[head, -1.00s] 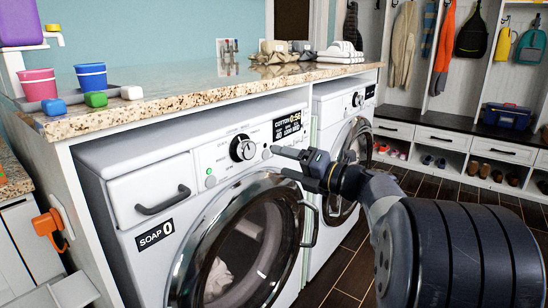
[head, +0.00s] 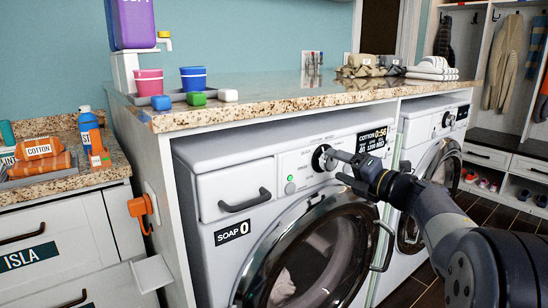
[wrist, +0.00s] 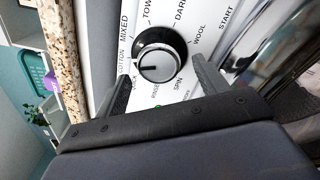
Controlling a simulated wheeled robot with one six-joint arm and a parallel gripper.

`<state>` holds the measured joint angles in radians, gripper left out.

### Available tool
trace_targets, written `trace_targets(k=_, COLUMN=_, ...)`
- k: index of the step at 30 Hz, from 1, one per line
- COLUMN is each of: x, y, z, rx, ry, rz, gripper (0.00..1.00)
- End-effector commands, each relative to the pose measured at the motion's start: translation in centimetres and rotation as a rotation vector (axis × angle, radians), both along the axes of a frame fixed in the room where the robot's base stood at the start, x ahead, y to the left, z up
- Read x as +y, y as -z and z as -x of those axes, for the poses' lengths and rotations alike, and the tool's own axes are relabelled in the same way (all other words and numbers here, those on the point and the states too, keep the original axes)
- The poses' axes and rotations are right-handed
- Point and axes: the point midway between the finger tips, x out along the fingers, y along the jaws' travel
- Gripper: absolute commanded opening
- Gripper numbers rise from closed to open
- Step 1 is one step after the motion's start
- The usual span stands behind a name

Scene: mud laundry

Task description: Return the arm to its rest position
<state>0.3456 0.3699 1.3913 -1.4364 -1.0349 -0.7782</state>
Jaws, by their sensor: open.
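My gripper (head: 336,166) is open and empty in front of the left washing machine (head: 236,185). In the head view its upper fingertip overlaps the right edge of the round program knob (head: 322,158). In the wrist view the knob (wrist: 160,54) shows just beyond and between the two spread fingers (wrist: 160,85). I cannot tell whether a finger touches it. My arm reaches in from the lower right, partly hiding the machines. The washer's round door (head: 318,262) looks shut, with pale laundry behind the glass. Its display (head: 372,141) reads COTTON 0:56.
A granite counter (head: 290,100) overhangs the machines. It holds pink (head: 149,82) and blue cups (head: 193,78), a purple dispenser (head: 133,22) and folded towels (head: 433,68). A second machine (head: 430,125) stands right. Dark floor (head: 415,292) shows lower right.

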Motion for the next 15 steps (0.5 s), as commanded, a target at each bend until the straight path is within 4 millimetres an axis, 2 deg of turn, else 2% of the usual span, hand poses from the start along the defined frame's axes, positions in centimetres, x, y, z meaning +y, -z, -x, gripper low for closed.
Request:
trace_targets(k=6, x=1.5, y=0.0, z=-1.8, rx=0.0, ry=-0.001, rz=0.001, gripper=0.69)
trace_targets(k=15, x=1.4, y=-0.1, z=-1.8, rx=0.019, ry=0.001, rz=-0.026, gripper=0.69)
